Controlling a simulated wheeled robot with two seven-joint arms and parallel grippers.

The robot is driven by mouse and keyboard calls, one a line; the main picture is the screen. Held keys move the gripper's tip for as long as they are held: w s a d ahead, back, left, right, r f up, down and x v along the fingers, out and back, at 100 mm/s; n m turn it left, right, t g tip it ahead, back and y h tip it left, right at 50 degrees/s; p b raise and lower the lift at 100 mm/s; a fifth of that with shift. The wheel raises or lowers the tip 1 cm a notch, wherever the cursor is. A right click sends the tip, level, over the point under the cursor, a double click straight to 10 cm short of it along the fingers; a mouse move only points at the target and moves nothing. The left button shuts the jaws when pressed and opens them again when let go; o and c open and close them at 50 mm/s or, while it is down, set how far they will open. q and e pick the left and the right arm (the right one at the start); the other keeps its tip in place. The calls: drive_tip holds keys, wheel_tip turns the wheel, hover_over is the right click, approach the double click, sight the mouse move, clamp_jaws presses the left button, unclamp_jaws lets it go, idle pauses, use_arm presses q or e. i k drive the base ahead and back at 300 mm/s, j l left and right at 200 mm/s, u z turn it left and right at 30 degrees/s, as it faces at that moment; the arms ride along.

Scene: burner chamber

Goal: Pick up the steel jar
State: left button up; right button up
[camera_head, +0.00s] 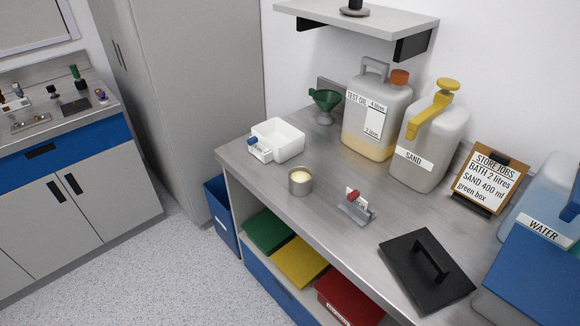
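A small steel jar (300,184) stands upright on the grey bench, close to its front edge and left of the middle. It is a short metal cylinder, and its round top shows pale yellow inside the rim. Nothing touches it. Neither of my grippers is in view.
A white tub (277,140) stands behind the jar to the left. A small metal stand with a red part (355,205) is to its right. The test oil jug (377,115), sand jug (429,140), job board (488,178) and black handled plate (427,272) are further off.

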sight(300, 178)
drive_tip(key=i+j+z, duration=0.1)
drive_tip(key=j+z, duration=0.35)
drive_tip(key=j, duration=0.4)
drive_tip(key=j+z, duration=0.45)
drive_tip(key=j, duration=0.4)
